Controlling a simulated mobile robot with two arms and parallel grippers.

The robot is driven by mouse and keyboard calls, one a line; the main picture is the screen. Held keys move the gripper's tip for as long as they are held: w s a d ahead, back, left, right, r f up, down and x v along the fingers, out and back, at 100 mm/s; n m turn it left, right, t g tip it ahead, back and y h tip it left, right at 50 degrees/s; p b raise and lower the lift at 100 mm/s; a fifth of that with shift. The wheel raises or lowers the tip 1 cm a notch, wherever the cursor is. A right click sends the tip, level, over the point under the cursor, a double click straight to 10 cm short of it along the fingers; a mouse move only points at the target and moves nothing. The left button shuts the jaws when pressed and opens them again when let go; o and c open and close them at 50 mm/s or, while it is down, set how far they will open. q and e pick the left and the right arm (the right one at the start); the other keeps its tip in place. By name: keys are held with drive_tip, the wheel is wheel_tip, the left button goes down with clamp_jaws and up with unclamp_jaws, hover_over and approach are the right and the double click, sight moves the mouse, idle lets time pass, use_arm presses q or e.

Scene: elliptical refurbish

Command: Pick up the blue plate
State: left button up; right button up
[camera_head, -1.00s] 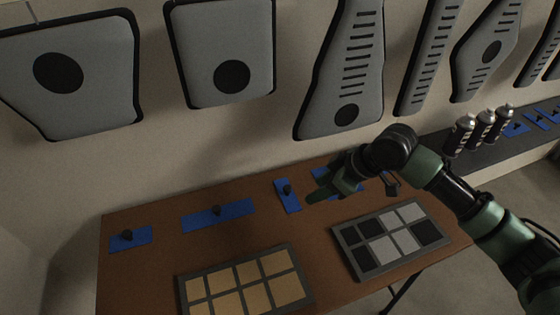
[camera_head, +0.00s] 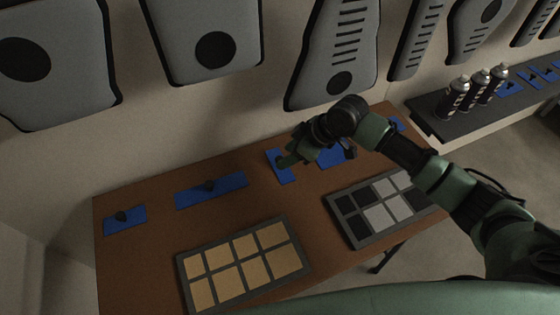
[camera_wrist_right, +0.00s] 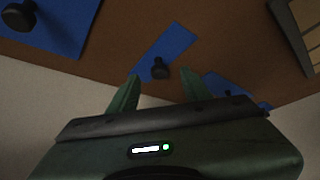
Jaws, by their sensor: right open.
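Several blue plates with black knobs lie on the brown table. A narrow blue plate (camera_head: 273,158) lies in the middle of the back row, partly behind my right gripper (camera_head: 288,161). In the right wrist view this plate (camera_wrist_right: 172,45) and its black knob lie just beyond and between the two green fingertips (camera_wrist_right: 160,80). The right gripper is open and empty; I cannot tell its exact height above the table. A wider blue plate (camera_head: 332,156) is partly hidden under the right wrist. A long blue plate (camera_head: 232,182) and a short one (camera_head: 124,220) lie to the left. My left gripper is not in view.
A tray of tan squares (camera_head: 240,264) and a tray of black and white squares (camera_head: 372,240) lie at the table's front. Grey panels (camera_head: 205,45) hang on the wall behind. Spray cans (camera_head: 470,90) stand on a dark shelf at right.

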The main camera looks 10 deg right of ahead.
drive_tip(key=shift+x, duration=1.5)
clamp_jaws()
drive_tip(key=shift+r, duration=0.2)
